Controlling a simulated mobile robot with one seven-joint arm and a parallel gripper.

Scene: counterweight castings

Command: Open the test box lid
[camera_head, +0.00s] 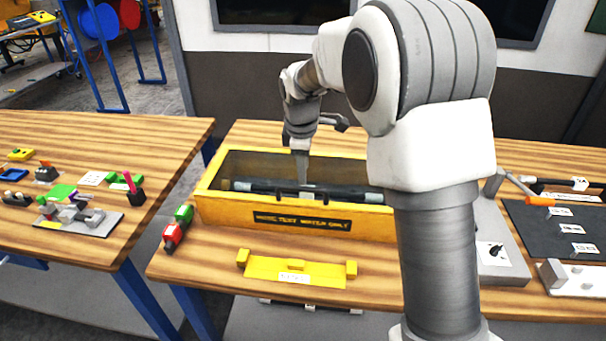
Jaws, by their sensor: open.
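The test box (215,208) is a long yellow box with a dark label on its front, on the wooden table in the middle. Its yellow rim frames a dark top area, where a dark bar with pale ends (242,186) shows. I cannot tell if this is a see-through lid or the open inside. My gripper (301,178) points down over the middle of the box, near the dark bar. It is open, but its fingers are small, and contact with the box cannot be made out. My arm hides the box's right end.
A yellow bracket-like piece (296,272) lies in front of the box. A dark mat (560,230) with labelled parts lies right. A second table (60,250) is left, beyond a gap.

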